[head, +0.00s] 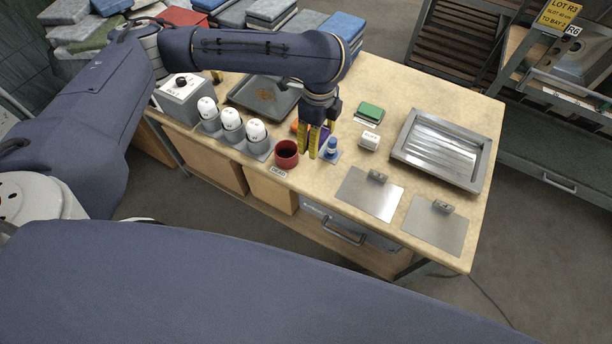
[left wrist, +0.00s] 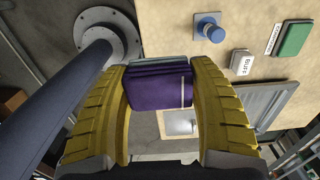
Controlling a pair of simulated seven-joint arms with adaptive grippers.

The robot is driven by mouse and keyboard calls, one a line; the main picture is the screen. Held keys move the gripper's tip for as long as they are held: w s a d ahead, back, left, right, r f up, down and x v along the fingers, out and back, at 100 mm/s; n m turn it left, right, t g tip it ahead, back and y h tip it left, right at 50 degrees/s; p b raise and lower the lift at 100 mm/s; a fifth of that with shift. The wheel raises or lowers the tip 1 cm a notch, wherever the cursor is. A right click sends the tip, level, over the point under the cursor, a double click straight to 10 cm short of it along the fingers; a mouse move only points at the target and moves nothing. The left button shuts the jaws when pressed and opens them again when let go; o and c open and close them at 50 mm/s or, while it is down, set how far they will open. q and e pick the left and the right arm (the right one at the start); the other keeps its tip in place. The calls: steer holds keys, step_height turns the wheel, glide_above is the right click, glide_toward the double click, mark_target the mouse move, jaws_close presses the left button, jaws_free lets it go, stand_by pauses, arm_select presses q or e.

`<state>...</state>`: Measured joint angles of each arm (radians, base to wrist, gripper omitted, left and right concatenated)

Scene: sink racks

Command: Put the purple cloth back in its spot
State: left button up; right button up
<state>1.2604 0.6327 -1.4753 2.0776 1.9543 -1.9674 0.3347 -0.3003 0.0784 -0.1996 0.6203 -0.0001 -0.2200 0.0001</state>
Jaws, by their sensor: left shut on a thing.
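My left gripper (head: 319,146) points down over the bench, between the red cup and the blue-knobbed piece. Its yellow fingers are shut on the folded purple cloth (left wrist: 158,92), which shows clearly between them in the left wrist view. In the head view the cloth (head: 315,134) is mostly hidden by the fingers, so its exact height above the bench is hard to tell. The cloth has a pale stripe near one edge. My right gripper is not in view.
A red cup (head: 286,154) and a blue-knobbed piece (head: 331,147) stand close to the gripper. A white block (head: 370,142), a green block (head: 370,111) and a metal tray (head: 399,149) lie to the right. Three white-topped holders (head: 231,119) stand left.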

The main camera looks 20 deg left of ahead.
mark_target(314, 181)
arm_select(q)
step_height(314, 181, down, 19)
steer(key=shift+f, duration=0.2)
stand_by(0.7)
steer(key=shift+f, duration=0.15)
steer(key=o, duration=1.4)
steer(key=shift+o, duration=0.2)
step_height(314, 181, up, 12)
